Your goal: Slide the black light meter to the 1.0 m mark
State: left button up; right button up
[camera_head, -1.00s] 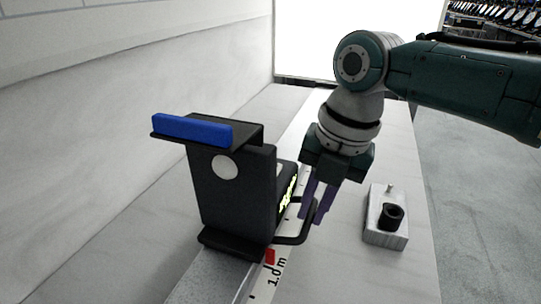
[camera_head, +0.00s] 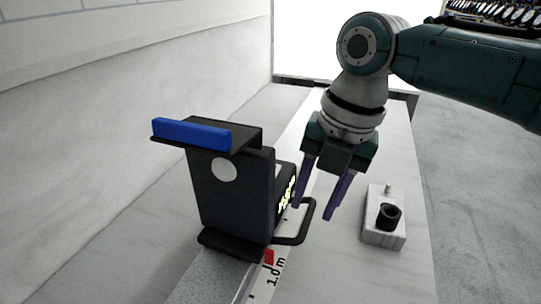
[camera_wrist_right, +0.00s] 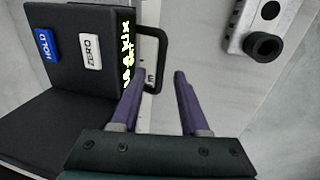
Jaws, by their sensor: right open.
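The black light meter (camera_head: 232,195) stands upright on a rail with a printed scale, with a blue bar (camera_head: 191,131) on top and a lit display on its right side. Its black loop handle (camera_head: 307,223) sticks out to the right. A red mark (camera_head: 268,257) beside the "1.0 m" label (camera_head: 277,272) lies at the near end of its base. My right gripper (camera_head: 312,212) is open, its purple fingers spread near the handle. My left gripper is not seen.
A pale block with a black knob (camera_head: 390,216) sits on the bench to the right; it also shows in the wrist view (camera_wrist_right: 263,45). A wall runs along the left. The bench (camera_head: 345,265) is clear in front of the block.

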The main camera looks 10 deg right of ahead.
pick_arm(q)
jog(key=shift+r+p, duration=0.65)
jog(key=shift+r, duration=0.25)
pick_arm(e)
notch_tip(320, 180, up, 8)
jog(key=d, duration=0.1)
jog(key=shift+s+d, duration=0.15)
jog(key=shift+s, duration=0.25)
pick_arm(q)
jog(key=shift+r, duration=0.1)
pick_arm(e)
jog(key=shift+s+f, duration=0.1)
